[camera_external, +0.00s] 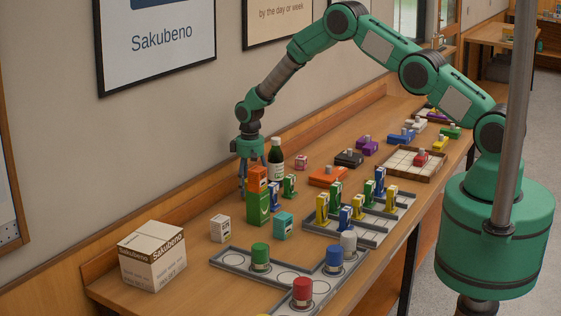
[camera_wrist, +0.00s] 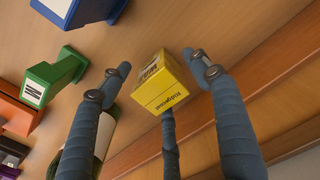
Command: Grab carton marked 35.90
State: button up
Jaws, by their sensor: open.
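My gripper (camera_external: 247,178) is open and points down near the wall side of the counter, behind an orange carton (camera_external: 257,177) and a green carton (camera_external: 258,207) in the external view. The yellow carton cannot be made out in the external view. A white carton (camera_external: 220,229) and a teal carton (camera_external: 283,225) stand nearer the camera. No price of 35.90 is readable on any carton.
A dark bottle (camera_external: 276,160) stands right beside my gripper. Small blue and green tagged pieces (camera_external: 289,186) stand close by. A large Sakubeno box (camera_external: 152,256) is at the front left. Grey trays (camera_external: 325,232) with coloured pieces fill the right side. The wall runs along the left.

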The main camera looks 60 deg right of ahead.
jog(key=c, duration=1.3)
jog(key=shift+c, duration=0.2)
jog(key=shift+r, duration=5)
